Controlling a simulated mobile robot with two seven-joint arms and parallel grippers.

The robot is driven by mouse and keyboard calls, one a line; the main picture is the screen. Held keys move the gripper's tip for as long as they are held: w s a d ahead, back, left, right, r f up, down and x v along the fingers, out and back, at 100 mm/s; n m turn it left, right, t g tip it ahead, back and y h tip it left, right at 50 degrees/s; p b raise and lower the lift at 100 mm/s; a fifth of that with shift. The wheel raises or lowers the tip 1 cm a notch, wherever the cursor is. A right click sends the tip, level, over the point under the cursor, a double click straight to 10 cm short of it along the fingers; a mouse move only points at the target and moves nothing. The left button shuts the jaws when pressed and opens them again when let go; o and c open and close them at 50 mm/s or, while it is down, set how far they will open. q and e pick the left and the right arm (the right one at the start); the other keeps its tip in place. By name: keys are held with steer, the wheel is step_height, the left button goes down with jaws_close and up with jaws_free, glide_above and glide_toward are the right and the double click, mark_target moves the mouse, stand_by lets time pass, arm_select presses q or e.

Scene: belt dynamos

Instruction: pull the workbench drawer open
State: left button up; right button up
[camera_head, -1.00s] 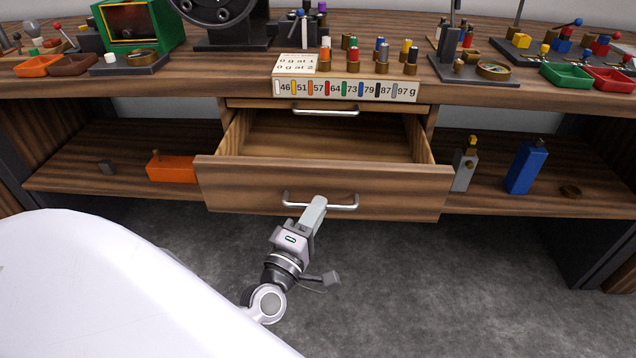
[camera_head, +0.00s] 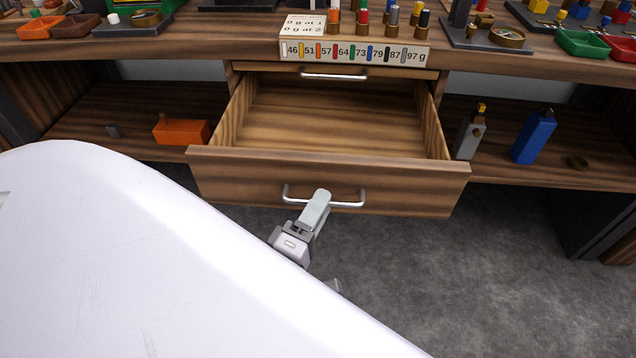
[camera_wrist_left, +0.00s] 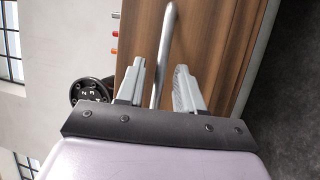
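The workbench drawer (camera_head: 325,180) is wooden and stands well out from under the bench top, and its empty inside (camera_head: 330,115) shows. A silver bar handle (camera_head: 348,204) is on its front. My left gripper (camera_head: 320,200) is at the middle of this handle in the head view. In the left wrist view the handle bar (camera_wrist_left: 164,60) passes between the two fingers of my left gripper (camera_wrist_left: 163,82). The fingers stand apart, with a visible gap beside the bar, so they look open around it. My right gripper is not in view.
A closed upper drawer with its own handle (camera_head: 334,75) sits above. The lower shelf holds an orange block (camera_head: 181,132), a grey bottle-like object (camera_head: 469,138) and a blue one (camera_head: 534,138). Small parts and trays crowd the bench top. Grey floor (camera_head: 470,290) is free at the right front.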

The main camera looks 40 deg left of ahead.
arm_select(q)
steer(key=v, duration=0.7)
stand_by(0.4)
stand_by(0.4)
steer(key=w+d+f+m+g+h, duration=0.1)
steer(key=d+f+m+g+h, duration=0.15)
steer(key=m, duration=0.35)
steer(key=d+f+m+g+h, duration=0.1)
steer(key=d+f+m+h, duration=0.1)
steer(key=d+m+h, duration=0.3)
step_height(320, 180, down, 7)
steer(key=s+a+m+g+y, duration=0.25)
steer(key=m+g, duration=0.35)
steer(key=m, duration=0.3)
step_height(320, 180, up, 13)
steer(key=a+m+p, duration=0.1)
steer(key=p, duration=1.5)
steer(key=shift+s+a, duration=0.15)
steer(key=shift+a, duration=0.25)
